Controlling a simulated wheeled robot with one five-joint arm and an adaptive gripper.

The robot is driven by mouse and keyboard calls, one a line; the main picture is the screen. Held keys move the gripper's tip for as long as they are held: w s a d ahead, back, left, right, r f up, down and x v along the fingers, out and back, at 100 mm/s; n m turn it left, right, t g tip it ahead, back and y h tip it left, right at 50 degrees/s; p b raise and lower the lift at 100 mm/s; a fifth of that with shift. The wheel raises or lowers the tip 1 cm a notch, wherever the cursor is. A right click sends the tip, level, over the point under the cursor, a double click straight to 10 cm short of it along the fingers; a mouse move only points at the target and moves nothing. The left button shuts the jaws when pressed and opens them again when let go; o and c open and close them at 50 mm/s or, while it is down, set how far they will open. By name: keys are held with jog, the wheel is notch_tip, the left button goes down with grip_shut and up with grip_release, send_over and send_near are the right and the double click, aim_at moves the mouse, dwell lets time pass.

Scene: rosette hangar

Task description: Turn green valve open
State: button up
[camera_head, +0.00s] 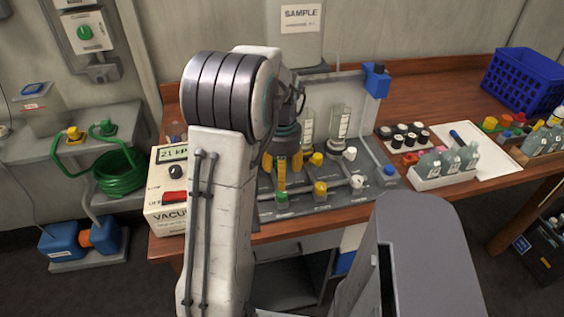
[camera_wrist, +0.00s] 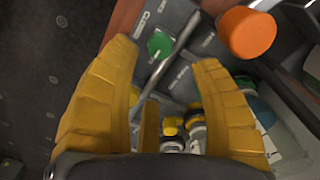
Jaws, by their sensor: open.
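The green valve (camera_head: 281,197) is a small green knob at the front left of the grey panel (camera_head: 330,200) on the bench. It also shows in the wrist view as a round green knob (camera_wrist: 160,44) beside a metal rod, with partly legible lettering near it. My gripper (camera_head: 282,172) is just above and behind it in the head view. In the wrist view its yellow fingers (camera_wrist: 165,60) are spread apart with nothing held between them. The knob shows beyond the gap between the fingertips; I see no contact. My arm hides part of the panel in the head view.
Yellow valves (camera_head: 319,189) and white fittings (camera_head: 357,182) crowd the panel. A vacuum gauge box (camera_head: 167,190) stands close left. An orange knob (camera_wrist: 247,33) is near the right finger. Bottles in a white tray (camera_head: 445,177) and a blue crate (camera_head: 524,78) are farther right.

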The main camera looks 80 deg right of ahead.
jog(key=shift+r, duration=1.75)
jog(key=shift+s, duration=0.1)
